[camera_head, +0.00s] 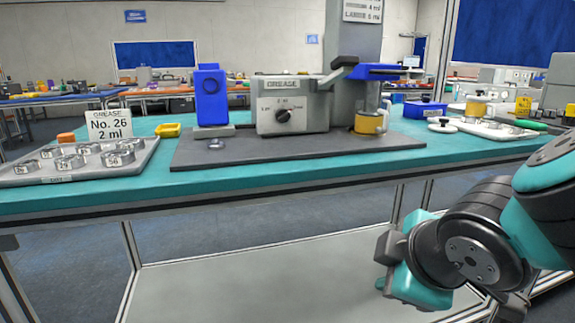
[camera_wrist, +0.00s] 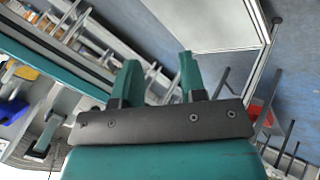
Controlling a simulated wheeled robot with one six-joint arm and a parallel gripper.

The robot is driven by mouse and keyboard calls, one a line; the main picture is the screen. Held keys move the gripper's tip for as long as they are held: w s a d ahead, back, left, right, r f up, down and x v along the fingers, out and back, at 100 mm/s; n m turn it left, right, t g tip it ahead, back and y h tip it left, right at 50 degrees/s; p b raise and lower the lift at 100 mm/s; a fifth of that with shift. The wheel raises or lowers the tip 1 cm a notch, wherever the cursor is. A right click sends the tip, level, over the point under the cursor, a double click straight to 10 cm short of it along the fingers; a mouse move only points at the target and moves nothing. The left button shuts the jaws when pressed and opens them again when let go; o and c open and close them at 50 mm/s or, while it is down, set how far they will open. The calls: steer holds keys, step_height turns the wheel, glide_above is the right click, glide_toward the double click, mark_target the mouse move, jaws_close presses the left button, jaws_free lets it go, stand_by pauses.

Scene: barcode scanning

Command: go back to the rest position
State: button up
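My gripper (camera_wrist: 158,72) shows in the wrist view with its two teal fingers apart and nothing between them. Behind the fingers are metal frame bars and blue-grey floor, so it is clear of any object. In the head view my arm hangs at the lower right, in front of the workbench (camera_head: 300,180) and below its top. The fingertips cannot be made out clearly there.
On the bench are a grease machine (camera_head: 292,105) with a dial, a blue upright block (camera_head: 211,95), a yellow-banded cylinder (camera_head: 369,122) and a tray of rings (camera_head: 20,173) with a "No. 26 2 ml" card (camera_head: 109,125). A pale lower shelf (camera_head: 260,290) lies under the bench.

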steer(key=s+m+g+y, duration=0.3)
steer(key=s+m+g, duration=0.45)
steer(key=s, duration=0.35)
step_height(320, 180, up, 27)
steer(key=p, duration=2.6)
steer(key=shift+d+p, duration=0.3)
steer(key=shift+s+n+g, duration=0.1)
steer(key=shift+n+g, duration=0.15)
steer(key=shift+d, duration=0.1)
